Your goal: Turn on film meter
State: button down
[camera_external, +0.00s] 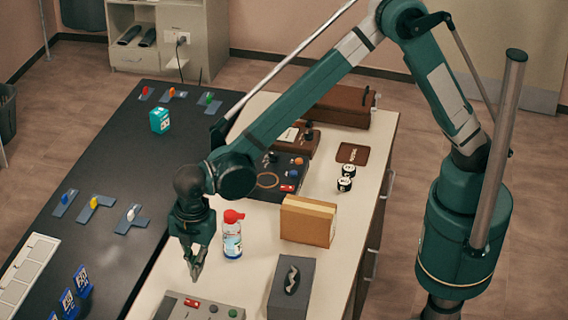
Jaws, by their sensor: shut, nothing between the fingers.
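My gripper (196,274) points down, shut and empty, above the near left part of the cream bench. A grey panel device (175,308) lies just below it in the picture, with a red switch (192,303) and several small knobs; the frame edge cuts it off. A dark device (263,190) with an orange ring, a red switch (287,188) and knobs lies farther back, partly behind my arm. No label reads clearly, so I cannot tell which one is the film meter. I cannot see contact between the gripper and either device.
A red-capped spray bottle (232,240) stands right of my gripper. A grey tissue box (291,290) and a tan box (308,220) stand farther right. A brown case (345,105) is at the back. The black counter (110,165) on the left holds small coloured-handled pieces.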

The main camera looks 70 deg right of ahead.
aim_at(190, 301)
jog(key=shift+s+r, duration=0.1)
jog(key=shift+r, duration=0.45)
jog(key=shift+w+r+t, duration=0.25)
jog(key=shift+w+t, duration=0.25)
jog(key=shift+w, duration=0.1)
jog(key=shift+f, duration=0.1)
jog(key=shift+w+f, duration=0.3)
jog(key=shift+f, duration=2)
jog(key=shift+w+f, duration=0.35)
jog(key=shift+f, duration=1.9)
jog(key=shift+w+f, duration=0.3)
jog(key=shift+f, duration=2)
